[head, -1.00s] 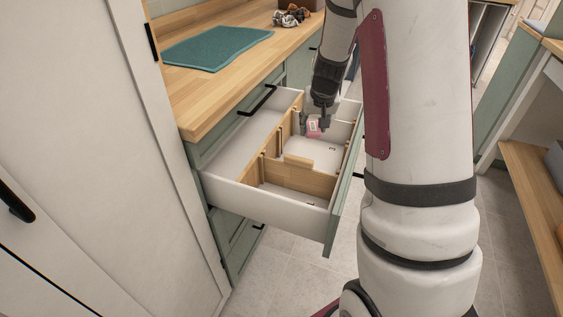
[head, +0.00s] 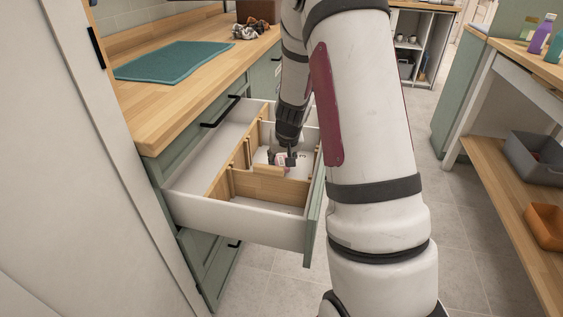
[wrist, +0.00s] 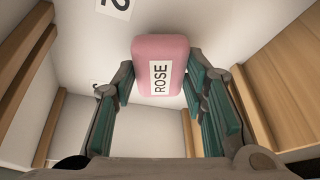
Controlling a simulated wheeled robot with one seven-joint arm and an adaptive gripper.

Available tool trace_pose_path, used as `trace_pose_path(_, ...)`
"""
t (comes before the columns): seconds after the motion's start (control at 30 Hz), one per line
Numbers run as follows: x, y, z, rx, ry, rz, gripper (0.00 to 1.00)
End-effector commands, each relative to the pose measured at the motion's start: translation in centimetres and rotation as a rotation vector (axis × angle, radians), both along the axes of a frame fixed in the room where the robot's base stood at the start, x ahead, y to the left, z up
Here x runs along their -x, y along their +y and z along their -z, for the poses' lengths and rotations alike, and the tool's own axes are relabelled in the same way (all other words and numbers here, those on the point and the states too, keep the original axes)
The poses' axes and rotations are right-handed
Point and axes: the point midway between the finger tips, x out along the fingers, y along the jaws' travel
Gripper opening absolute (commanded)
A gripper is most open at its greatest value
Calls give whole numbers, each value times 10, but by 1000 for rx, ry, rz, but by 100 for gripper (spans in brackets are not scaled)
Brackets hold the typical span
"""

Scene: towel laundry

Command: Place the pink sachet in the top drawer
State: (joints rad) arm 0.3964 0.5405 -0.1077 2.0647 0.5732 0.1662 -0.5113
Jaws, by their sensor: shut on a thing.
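The pink sachet (wrist: 160,65), labelled ROSE, is between the fingertips of my gripper (wrist: 160,85) in the wrist view. The fingers are shut on its sides. In the head view my gripper (head: 282,158) reaches down into the open top drawer (head: 225,215), with a bit of the sachet (head: 281,159) showing at its tips. The drawer has white walls and wooden dividers (head: 268,187) that split it into compartments. The sachet is over a white-floored compartment; I cannot tell whether it touches the floor. A numbered label (wrist: 116,6) lies on that floor.
A teal mat (head: 175,62) lies on the wooden counter (head: 195,95) above the drawer. Patterned cloths (head: 250,30) lie further back. A low shelf with a grey bin (head: 535,160) and an orange bin (head: 545,225) stands on the right. Tiled floor between is clear.

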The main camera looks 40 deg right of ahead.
Motion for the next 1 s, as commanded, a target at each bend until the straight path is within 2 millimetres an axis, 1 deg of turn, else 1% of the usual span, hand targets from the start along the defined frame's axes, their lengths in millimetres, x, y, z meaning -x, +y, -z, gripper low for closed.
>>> trace_pose_path(0.1,0,0,0,0,0,0,20)
trace_pose_path(0.6,0,0,12,0,0,1,20)
trace_pose_path(0.7,0,0,12,0,0,1,20)
trace_pose_path(0.73,0,0,11,0,0,1,44)
trace_pose_path(0.77,0,0,11,0,0,1,51)
trace_pose_path(0.8,0,0,11,0,0,1,60)
trace_pose_path(1.0,0,0,11,0,0,1,60)
